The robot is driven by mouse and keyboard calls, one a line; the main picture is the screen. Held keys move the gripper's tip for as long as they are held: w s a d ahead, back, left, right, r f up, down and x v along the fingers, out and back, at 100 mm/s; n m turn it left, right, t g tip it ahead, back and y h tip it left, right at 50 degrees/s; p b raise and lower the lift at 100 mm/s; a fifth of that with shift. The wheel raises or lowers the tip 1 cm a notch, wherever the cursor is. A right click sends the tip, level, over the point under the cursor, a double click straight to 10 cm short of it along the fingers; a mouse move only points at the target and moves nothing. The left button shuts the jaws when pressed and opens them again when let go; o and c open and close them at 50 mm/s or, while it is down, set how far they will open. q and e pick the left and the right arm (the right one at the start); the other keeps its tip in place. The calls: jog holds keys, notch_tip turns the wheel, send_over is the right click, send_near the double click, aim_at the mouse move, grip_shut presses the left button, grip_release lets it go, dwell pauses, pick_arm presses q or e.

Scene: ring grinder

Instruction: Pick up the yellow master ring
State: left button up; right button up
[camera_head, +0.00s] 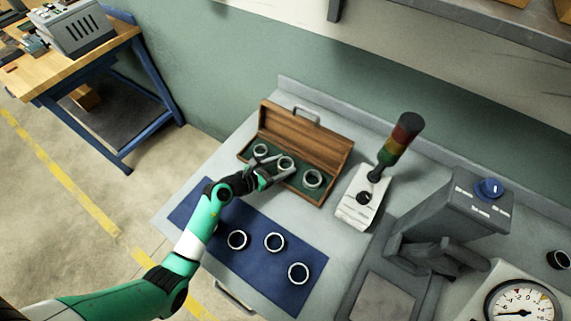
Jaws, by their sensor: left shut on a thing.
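An open wooden case (333,152) with a green lining stands on the grey bench and holds a row of metal rings. The left ring (260,150) and the larger right ring (313,179) sit in the lining. The middle ring (286,162) is at the fingertips of my left gripper (280,170), which is shut on it. I cannot tell whether this ring is raised from the lining. No yellow colour is clear on any ring at this size. My right gripper is not in view.
A signal tower (400,140) on a white base stands right of the case. A grey machine (465,205) and a dial gauge (523,302) stand further right.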

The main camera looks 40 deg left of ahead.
aim_at(282, 159)
pick_arm(q)
jog(key=shift+r+p, duration=0.35)
jog(key=shift+r, duration=0.1)
notch_tip(282, 159, up, 3)
jog(key=shift+f+p, duration=0.1)
jog(key=shift+p, duration=0.9)
jog(key=s+d+r+p, duration=0.7)
jog(key=s+d+r, duration=0.1)
jog(key=s, duration=0.3)
jog(key=shift+s+r, duration=0.25)
jog(key=shift+r, duration=0.4)
